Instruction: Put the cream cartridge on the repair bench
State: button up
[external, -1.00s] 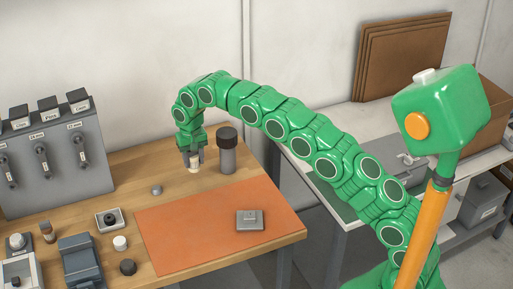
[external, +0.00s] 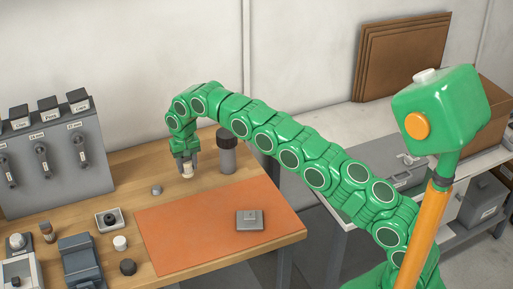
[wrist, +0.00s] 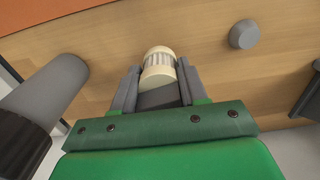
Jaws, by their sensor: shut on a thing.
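The cream cartridge (external: 187,172) is a small cream cylinder with a ribbed grey-white band, clear in the wrist view (wrist: 159,68). My gripper (external: 187,168) is shut on it, with a grey finger on each side in the wrist view (wrist: 154,88). The cartridge's far end sticks out beyond the fingers. It is over the wooden bench (external: 150,172), behind the orange mat (external: 185,225). I cannot tell whether it touches the wood.
A dark-capped grey cylinder (external: 227,155) stands close to the right of my gripper. A small grey knob (external: 156,190) lies to the left. A grey block (external: 249,220) is on the mat. A grey rack (external: 50,155) and several small parts fill the bench's left side.

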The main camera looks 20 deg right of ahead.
aim_at(188, 171)
jog(key=shift+f, duration=1.55)
jog(key=shift+f, duration=0.1)
jog(key=o, duration=1.2)
notch_tip(188, 171, up, 12)
jog(key=shift+w+f, duration=0.1)
jog(key=shift+r, duration=0.25)
